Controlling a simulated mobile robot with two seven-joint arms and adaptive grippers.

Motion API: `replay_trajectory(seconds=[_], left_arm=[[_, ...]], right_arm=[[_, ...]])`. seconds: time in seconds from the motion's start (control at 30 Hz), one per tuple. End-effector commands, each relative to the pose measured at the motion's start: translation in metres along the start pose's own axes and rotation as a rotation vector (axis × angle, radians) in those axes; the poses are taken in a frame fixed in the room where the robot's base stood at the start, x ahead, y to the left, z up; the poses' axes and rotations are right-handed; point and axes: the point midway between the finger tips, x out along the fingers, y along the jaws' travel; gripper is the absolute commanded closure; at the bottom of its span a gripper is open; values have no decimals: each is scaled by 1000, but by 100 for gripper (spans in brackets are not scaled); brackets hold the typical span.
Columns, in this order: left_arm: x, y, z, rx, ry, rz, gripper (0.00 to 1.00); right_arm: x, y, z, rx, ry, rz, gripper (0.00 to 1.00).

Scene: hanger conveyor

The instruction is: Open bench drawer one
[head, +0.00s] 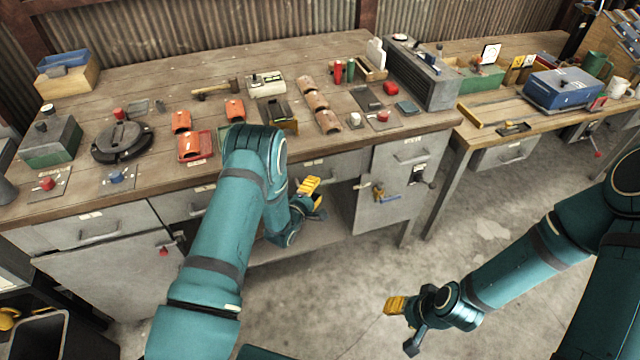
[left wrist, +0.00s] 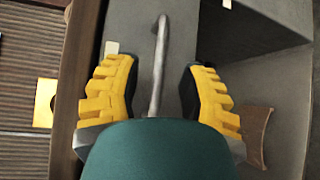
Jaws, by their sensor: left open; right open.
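Grey drawer fronts with bar handles run under the wooden workbench, one at the far left (head: 92,232), one left of my arm (head: 178,208), and one behind my left gripper (head: 345,165). The labels are too small to read, so I cannot tell which is drawer one. My left gripper (head: 312,197) is open just in front of the bench. In the left wrist view a drawer's bar handle (left wrist: 157,65) lies between the yellow fingers, with gaps on both sides. That drawer appears shut. My right gripper (head: 405,325) is open and empty over the floor.
The benchtop (head: 150,85) holds red parts, a hammer (head: 215,90) and a grey box unit (head: 420,75). Below my left gripper is an open shelf space. A grey cabinet (head: 385,205) with a keyed latch stands to its right. The concrete floor (head: 300,300) in front is clear.

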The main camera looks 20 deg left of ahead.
Motion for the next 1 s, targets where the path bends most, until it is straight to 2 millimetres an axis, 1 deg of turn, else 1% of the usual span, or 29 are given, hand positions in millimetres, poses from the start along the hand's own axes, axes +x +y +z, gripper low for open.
replay_trajectory(seconds=[0.03,0.1,0.3,0.67,0.7,0.77,0.8,1.0], left_arm=[[9,0,1,3,-3,2,59],[19,0,1,2,-2,2,59],[36,0,0,1,-1,0,59],[38,0,0,0,0,0,60],[38,0,0,0,0,0,74],[38,0,0,0,0,0,95],[38,0,0,0,0,0,100],[38,0,0,0,1,0,100]], right_arm=[[1,0,1,0,-1,0,53],[2,1,1,-1,-2,0,53],[3,1,2,-1,-4,0,53],[3,1,2,-1,-4,0,53],[3,1,2,-1,-4,0,53],[3,1,2,-1,-4,0,53],[3,1,2,-1,-4,0,53],[3,1,2,-1,-4,0,53]])
